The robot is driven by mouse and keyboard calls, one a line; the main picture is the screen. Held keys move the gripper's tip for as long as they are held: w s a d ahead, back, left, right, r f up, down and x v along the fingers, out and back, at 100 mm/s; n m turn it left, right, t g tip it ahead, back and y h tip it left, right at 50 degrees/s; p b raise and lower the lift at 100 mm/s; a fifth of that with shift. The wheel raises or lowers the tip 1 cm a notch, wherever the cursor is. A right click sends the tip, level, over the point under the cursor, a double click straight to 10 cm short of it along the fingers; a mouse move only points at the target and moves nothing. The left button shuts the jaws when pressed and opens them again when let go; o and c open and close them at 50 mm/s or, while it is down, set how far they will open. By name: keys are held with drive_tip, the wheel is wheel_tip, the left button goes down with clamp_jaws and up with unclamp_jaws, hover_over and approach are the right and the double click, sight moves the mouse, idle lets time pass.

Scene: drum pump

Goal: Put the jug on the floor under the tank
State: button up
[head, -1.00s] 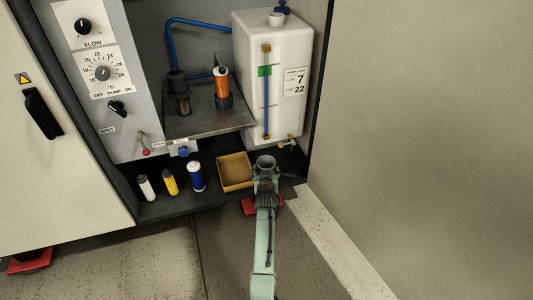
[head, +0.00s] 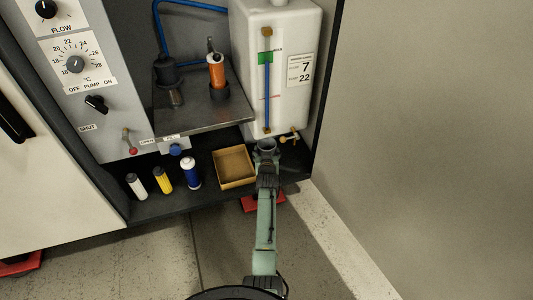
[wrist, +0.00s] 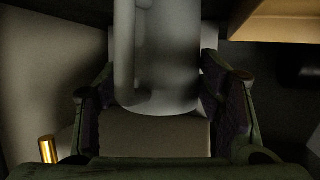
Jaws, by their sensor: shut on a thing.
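The white tank (head: 283,100) stands at the upper right of the cabinet, with a level tube on its front and a brass tap (head: 290,136) at its lower right. The grey jug (head: 265,146) is below the tank's front, left of the tap; only its upper part shows past my arm. In the wrist view the jug (wrist: 170,60), with its handle on the left, stands between the two fingers. My gripper (head: 266,168) is shut on it. I cannot tell whether the jug's base touches the cabinet floor (head: 225,200).
An open cardboard tray (head: 234,184) sits close left of the jug. White, yellow and blue cartridges (head: 191,172) stand further left. A metal shelf (head: 205,118) with an orange filter (head: 216,72) is above. The cabinet's right wall (head: 322,90) is close.

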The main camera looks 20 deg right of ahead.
drive_tip(key=o, duration=1.3)
